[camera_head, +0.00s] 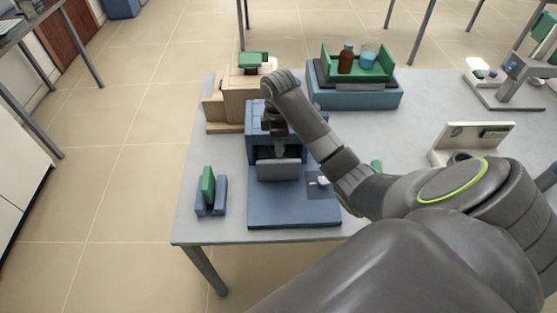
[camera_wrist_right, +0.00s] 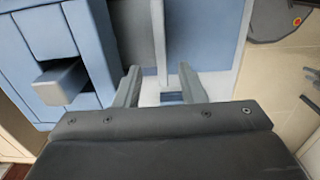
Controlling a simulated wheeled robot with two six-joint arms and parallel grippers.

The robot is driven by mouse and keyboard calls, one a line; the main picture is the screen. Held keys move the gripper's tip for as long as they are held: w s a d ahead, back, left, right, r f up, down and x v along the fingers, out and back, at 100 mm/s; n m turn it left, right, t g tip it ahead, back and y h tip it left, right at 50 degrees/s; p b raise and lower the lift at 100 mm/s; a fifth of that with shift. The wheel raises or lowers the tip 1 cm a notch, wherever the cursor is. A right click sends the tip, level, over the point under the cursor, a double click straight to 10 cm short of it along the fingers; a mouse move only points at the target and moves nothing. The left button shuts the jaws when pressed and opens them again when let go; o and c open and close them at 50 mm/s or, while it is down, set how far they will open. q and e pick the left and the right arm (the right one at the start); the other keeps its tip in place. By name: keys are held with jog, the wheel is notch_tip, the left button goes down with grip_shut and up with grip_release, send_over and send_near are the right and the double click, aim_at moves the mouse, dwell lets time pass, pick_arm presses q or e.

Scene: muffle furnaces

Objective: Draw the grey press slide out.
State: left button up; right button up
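The blue press (camera_head: 262,118) stands on a blue base (camera_head: 290,212) near the table's front left. My right gripper (camera_wrist_right: 160,88) is lowered at the front of the press; its fingertips are hidden in the head view. In the right wrist view its two fingers are apart, with a light grey bar (camera_wrist_right: 160,40) running into the gap between them. I cannot tell whether they touch it. A grey block (camera_wrist_right: 62,82) juts from the blue press body, left of the fingers. I cannot tell which grey part is the slide. My left gripper is not in view.
A blue holder (camera_head: 219,209) with a green piece stands left of the press. A wooden stepped block (camera_head: 222,113) is behind it. A green tray (camera_head: 325,70) holds a brown bottle and a blue-filled vessel. The front left table edge is close to the press.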

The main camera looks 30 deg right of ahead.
aim_at(279, 161)
notch_tip(279, 161, down, 8)
jog(key=shift+f+p, duration=0.1)
jog(key=shift+p, duration=0.2)
jog(key=shift+c, duration=0.3)
grip_shut()
